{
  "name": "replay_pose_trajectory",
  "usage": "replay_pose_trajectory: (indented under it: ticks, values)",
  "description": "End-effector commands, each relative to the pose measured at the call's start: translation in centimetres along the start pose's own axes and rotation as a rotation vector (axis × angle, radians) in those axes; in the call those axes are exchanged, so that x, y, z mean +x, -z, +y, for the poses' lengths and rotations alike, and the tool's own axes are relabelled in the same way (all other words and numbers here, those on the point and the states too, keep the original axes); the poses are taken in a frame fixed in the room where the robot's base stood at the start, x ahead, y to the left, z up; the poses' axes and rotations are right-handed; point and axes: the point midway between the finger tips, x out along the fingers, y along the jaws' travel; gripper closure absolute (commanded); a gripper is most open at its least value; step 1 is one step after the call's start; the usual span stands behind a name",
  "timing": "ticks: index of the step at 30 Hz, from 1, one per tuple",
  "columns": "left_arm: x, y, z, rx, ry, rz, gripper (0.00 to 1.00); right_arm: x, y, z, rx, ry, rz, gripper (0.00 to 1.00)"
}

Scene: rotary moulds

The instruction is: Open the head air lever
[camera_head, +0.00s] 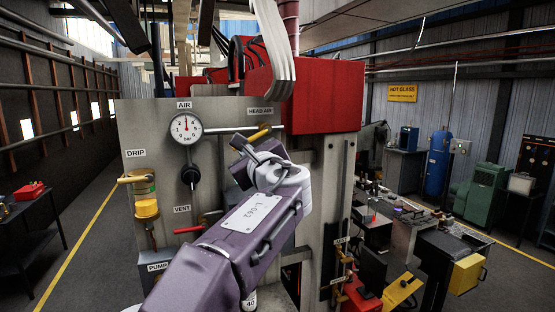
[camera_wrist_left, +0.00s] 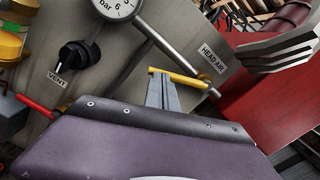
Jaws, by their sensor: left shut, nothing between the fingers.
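The head air lever is a yellow handle (camera_head: 259,134) on the grey panel, just below the HEAD AIR label. In the left wrist view the lever (camera_wrist_left: 187,79) lies almost level across a grey pipe, slanting slightly down to the right. My left gripper (camera_wrist_left: 161,77) is shut and empty, with its grey fingertips at the lever's left part. I cannot tell whether they touch it. In the head view my purple left arm rises in front of the panel and hides the fingertips. My right gripper is in neither view.
A red housing (camera_head: 318,97) stands to the right, and a pale ribbed strip (camera_head: 274,48) hangs above.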

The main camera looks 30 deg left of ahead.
Motion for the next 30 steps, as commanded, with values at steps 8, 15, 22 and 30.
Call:
replay_pose_trajectory:
  ticks: [8,15,22,30]
  values:
    - [0.1,-1.4,-0.3,-0.002,-0.002,-0.001,1.00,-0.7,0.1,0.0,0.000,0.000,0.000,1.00]
    - [0.1,-2.0,-0.5,-0.002,-0.002,-0.001,1.00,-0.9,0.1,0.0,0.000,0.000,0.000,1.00]
    - [0.1,-2.2,-0.5,-0.002,-0.002,-0.001,1.00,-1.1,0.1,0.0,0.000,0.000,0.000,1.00]
    - [0.1,-2.4,-0.6,-0.002,-0.002,-0.001,1.00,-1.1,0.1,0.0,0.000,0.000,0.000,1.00]
